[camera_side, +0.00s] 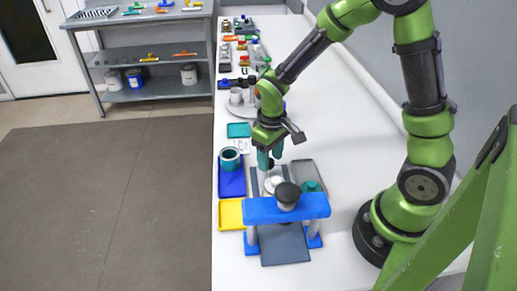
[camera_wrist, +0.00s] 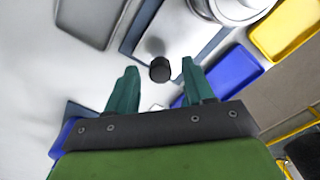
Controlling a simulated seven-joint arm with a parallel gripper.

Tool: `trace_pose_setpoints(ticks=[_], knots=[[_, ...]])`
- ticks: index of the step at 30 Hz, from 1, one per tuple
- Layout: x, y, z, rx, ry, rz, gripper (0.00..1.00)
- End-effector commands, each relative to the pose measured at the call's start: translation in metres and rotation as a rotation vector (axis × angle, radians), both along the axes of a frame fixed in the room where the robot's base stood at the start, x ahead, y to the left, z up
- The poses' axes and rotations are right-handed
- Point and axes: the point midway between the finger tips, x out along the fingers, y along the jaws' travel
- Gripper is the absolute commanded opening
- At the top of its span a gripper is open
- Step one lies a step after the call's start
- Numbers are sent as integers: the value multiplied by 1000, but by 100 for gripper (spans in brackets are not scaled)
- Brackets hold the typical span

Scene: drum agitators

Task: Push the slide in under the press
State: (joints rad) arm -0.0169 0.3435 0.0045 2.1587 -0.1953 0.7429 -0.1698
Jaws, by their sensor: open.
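The press (camera_side: 287,208) is a blue bridge on grey posts with a dark knob on top, at the near end of the bench. The slide (camera_wrist: 185,35) is a pale plate between dark rails, carrying a round metal cup (camera_wrist: 235,8) and a black knob (camera_wrist: 160,69). In the side view the cup (camera_side: 274,184) sits just behind the bridge, on the far side. My gripper (camera_side: 268,160) is open, pointing down over the slide's far end. In the wrist view the knob shows between its teal fingers, apart from both; whether they reach its height is unclear.
A blue tray (camera_side: 232,182) with a teal ring and a yellow tray (camera_side: 230,215) lie left of the press. A grey tray (camera_side: 309,177) with a teal piece lies right. Several small parts line the bench's far end. A grey plate (camera_side: 284,245) extends out the near side of the press.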

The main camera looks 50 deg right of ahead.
Motion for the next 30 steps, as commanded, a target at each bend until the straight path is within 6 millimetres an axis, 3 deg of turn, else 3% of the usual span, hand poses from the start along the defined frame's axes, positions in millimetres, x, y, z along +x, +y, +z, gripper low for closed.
trace_pose_setpoints(ticks=[10,20,30], knots=[[0,0,-3,0,0,-1,51],[0,0,-3,0,0,-1,0],[-6,7,-3,0,-1,1,0]])
